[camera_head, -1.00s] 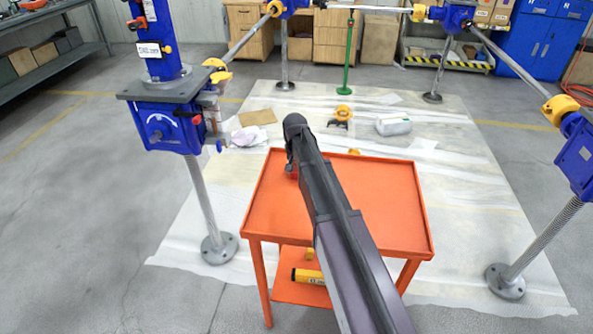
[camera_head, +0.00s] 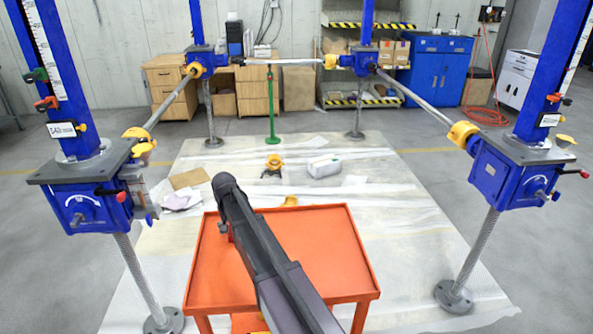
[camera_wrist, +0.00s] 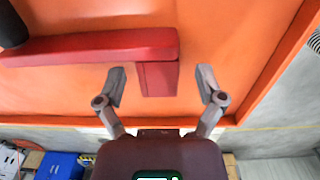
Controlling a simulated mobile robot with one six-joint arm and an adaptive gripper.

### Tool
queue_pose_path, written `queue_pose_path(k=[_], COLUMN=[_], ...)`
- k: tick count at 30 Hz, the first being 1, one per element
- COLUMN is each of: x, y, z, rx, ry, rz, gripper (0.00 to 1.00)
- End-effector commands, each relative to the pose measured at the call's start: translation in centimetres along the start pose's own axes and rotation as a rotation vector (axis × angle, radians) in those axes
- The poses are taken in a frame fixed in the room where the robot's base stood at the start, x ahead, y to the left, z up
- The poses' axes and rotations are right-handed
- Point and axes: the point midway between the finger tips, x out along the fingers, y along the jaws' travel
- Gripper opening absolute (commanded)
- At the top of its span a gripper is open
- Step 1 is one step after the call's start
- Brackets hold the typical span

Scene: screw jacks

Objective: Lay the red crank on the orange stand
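The red crank (camera_wrist: 90,46) shows in the wrist view against the orange top of the stand (camera_wrist: 60,98) and appears to lie on it. Its long arm runs left to a dark round grip (camera_wrist: 11,24), cut off by the picture edge. A short red block (camera_wrist: 157,80) at its right end points towards my gripper. My gripper (camera_wrist: 161,86) is open, its two fingers apart on either side of that block, with gaps on both sides. In the head view the orange stand (camera_head: 330,245) is below my arm, which hides most of the crank; a small red bit shows at the stand's left edge.
Blue screw jacks stand around, the nearest at left (camera_head: 85,205) and right (camera_head: 515,175), with red-tipped handles. A yellow-and-black item (camera_head: 273,164) and a pale bundle (camera_head: 323,167) lie on the floor sheet beyond the stand. Much of the stand's top right of my arm is bare.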

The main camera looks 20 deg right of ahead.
Motion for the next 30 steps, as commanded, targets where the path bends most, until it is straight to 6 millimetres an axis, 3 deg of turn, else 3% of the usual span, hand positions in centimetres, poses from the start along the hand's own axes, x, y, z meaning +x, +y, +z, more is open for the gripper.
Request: queue_pose_path(k=[24,30], x=[-7.3,-7.6], y=[0.2,1.6], z=[-0.1,-0.2], rx=[0.0,0.02], ry=[0.0,0.001], rz=[0.0,-0.045], gripper=[0.88,0.88])
